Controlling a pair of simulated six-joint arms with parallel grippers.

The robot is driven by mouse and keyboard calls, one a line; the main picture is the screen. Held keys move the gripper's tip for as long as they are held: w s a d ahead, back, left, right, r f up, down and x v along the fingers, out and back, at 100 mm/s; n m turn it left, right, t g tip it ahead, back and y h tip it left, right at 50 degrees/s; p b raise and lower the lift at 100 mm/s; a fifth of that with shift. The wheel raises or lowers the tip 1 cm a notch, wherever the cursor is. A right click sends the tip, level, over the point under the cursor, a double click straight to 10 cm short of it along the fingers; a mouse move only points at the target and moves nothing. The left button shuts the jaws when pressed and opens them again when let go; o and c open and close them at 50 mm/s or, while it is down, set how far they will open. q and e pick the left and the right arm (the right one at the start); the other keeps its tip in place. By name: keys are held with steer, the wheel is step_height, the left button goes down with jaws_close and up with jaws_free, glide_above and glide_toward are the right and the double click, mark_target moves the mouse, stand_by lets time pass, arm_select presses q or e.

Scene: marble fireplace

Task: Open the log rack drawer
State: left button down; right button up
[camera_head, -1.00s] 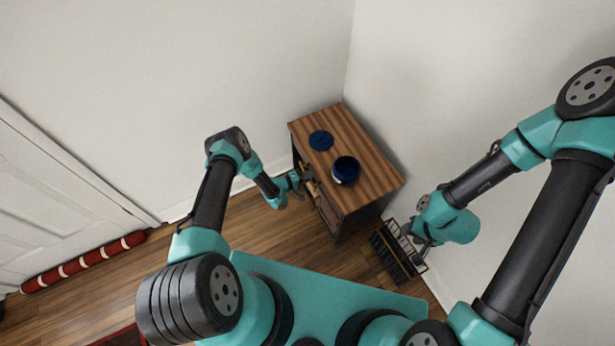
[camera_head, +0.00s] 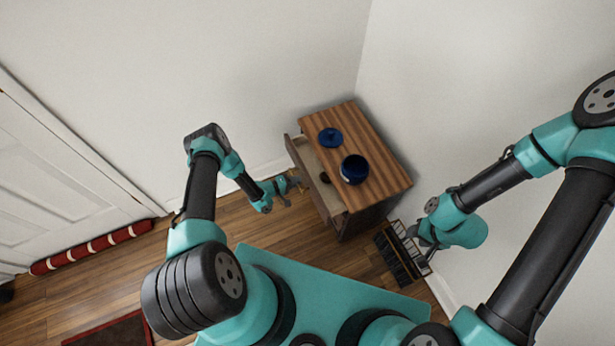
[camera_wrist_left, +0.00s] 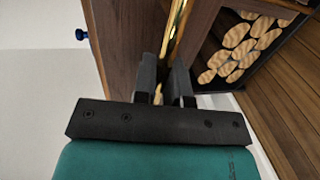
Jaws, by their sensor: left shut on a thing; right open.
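The wooden log rack (camera_head: 385,178) stands in the corner, and its top drawer (camera_head: 308,160) is pulled out, showing a pale inside with a small dark item (camera_head: 325,178) in it. My left gripper (camera_head: 295,183) is at the drawer's front. In the left wrist view its fingers (camera_wrist_left: 166,80) are shut on the brass handle (camera_wrist_left: 180,25), which runs along the drawer front (camera_wrist_left: 120,40). Cut logs (camera_wrist_left: 240,45) show in the rack's open lower part. My right gripper (camera_head: 424,246) is low at the right of the rack; its fingertips are hard to make out.
A dark blue pot (camera_head: 354,169) and a blue lid (camera_head: 330,138) sit on the rack's top. A black slatted holder (camera_head: 398,255) stands on the floor by my right gripper. A red and white roll (camera_head: 95,248) lies along the white door. Wood floor lies open left of the rack.

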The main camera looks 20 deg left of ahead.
arm_select(q)
steer(key=f+v, duration=0.1)
steer(key=v, duration=0.7)
steer(key=shift+a+f, duration=0.15)
steer(key=shift+f, duration=0.1)
steer(key=shift+s, duration=0.1)
steer(key=c, duration=1.2)
jaws_free()
steer(key=v, duration=1.7)
steer(key=shift+s, duration=0.2)
steer(key=shift+w+a+r, duration=0.1)
steer(key=shift+r, duration=0.05)
